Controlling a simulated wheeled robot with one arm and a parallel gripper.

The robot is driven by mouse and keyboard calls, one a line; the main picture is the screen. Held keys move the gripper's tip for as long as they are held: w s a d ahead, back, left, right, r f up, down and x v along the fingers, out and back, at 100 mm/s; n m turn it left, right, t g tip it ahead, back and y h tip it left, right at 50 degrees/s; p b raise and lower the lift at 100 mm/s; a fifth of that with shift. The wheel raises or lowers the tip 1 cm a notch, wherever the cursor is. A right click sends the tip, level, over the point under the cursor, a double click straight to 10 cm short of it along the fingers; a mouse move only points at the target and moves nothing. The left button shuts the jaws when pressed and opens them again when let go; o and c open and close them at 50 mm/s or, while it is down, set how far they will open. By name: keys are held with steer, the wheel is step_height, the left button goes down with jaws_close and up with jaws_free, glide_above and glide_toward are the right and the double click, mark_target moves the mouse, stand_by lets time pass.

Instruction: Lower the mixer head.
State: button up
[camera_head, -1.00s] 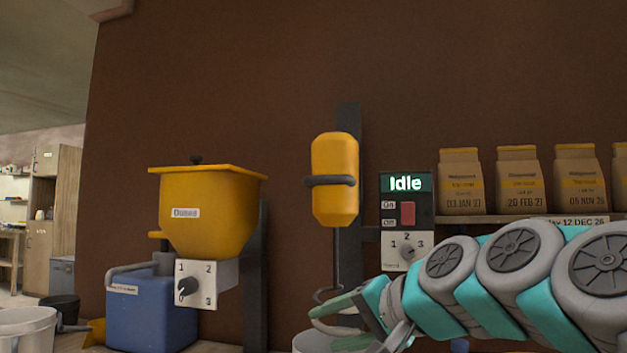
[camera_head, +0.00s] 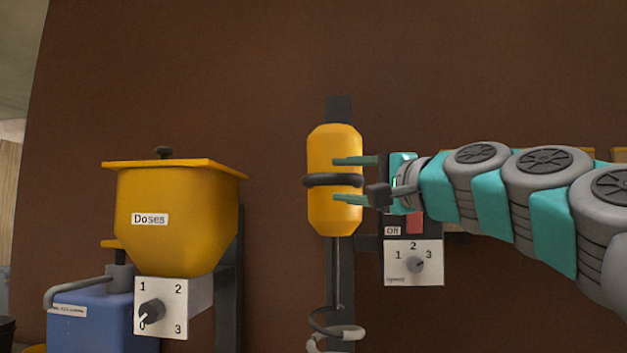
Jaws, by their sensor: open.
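The mixer head (camera_head: 334,220) is a yellow rounded body with a dark ring handle (camera_head: 318,181) around its middle. It is mounted on a dark vertical rail (camera_head: 339,108). A shaft with a coiled whisk (camera_head: 325,320) hangs below it. My gripper (camera_head: 345,180) reaches in from the right. Its two green fingers are open, one above and one below the handle's level, in front of the mixer head's right side. I cannot tell whether they touch it.
A control box with a numbered dial (camera_head: 414,263) is right of the mixer, its upper part hidden by my arm. A yellow hopper (camera_head: 177,220) labelled "Doses", with its own dial (camera_head: 151,311), stands left above a blue container (camera_head: 90,333). Bare wall lies between hopper and mixer.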

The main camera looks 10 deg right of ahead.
mark_target(320, 179)
steer(key=x, duration=0.6)
steer(key=shift+w+a, duration=0.2)
steer(key=shift+w, duration=0.15)
steer(key=shift+c, duration=0.4)
